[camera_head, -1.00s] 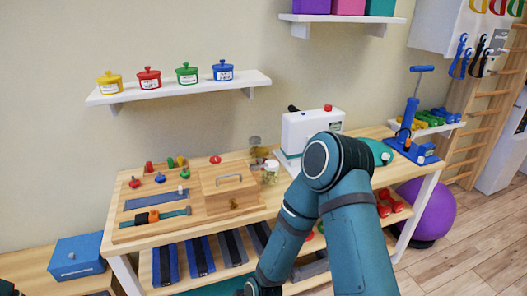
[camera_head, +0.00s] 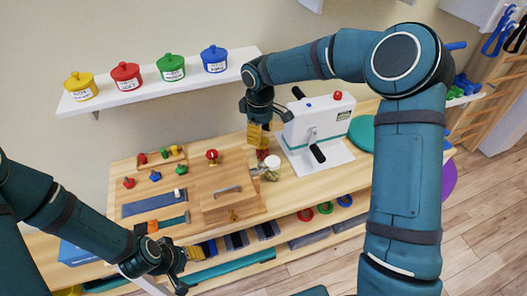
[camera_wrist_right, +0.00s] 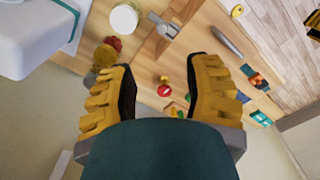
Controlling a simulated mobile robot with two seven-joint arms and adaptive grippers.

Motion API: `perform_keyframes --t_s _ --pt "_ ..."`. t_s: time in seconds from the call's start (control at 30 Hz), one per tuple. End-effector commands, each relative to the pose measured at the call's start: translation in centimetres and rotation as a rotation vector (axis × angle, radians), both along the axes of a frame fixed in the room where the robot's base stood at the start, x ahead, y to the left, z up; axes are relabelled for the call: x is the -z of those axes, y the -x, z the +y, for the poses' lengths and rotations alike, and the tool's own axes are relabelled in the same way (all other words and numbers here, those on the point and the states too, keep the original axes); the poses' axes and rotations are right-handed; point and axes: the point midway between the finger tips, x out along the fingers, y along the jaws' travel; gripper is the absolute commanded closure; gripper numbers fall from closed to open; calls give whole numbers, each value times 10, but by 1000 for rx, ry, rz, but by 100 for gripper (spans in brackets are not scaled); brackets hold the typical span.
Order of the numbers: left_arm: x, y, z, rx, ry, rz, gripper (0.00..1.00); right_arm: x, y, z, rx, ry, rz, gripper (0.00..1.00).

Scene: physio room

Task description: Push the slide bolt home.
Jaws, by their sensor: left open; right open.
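A wooden activity board (camera_head: 128,210) lies on the bench, with a wooden box (camera_head: 210,203) that has a grey bar handle (camera_head: 227,190). A small brass piece (camera_head: 233,215) sits low on the box front. A grey metal fitting (camera_wrist_right: 165,27) shows beside the jar in the right wrist view. An orange block (camera_head: 153,226) sits on a teal strip left of the box. I cannot tell for certain which piece is the slide bolt. My right gripper (camera_head: 259,137) is open and empty above the back right of the box; the right wrist view shows its spread fingers (camera_wrist_right: 160,78). My left gripper (camera_head: 188,262) is open, low before the bench's front edge.
A lidded jar (camera_head: 271,172) stands right of the box, beside a white machine (camera_head: 318,125) with a black-gripped lever. A shelf (camera_head: 150,88) with several coloured pots hangs behind. Small coloured knobs, one a red knob (camera_head: 212,155), stand at the back of the board.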

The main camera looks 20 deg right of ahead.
Motion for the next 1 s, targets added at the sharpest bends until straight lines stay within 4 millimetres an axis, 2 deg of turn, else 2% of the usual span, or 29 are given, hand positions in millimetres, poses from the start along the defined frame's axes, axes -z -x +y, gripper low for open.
perform_keyframes --t_s 0.6,0.8,1.0 --pt "1 0 0 0 0 0 52 110 1 1 2 -4 3 50" --pt "1 0 0 1 0 0 52 130 1 1 3 -4 2 50" --pt "1 0 0 1 0 0 52 136 1 1 2 -4 1 50"
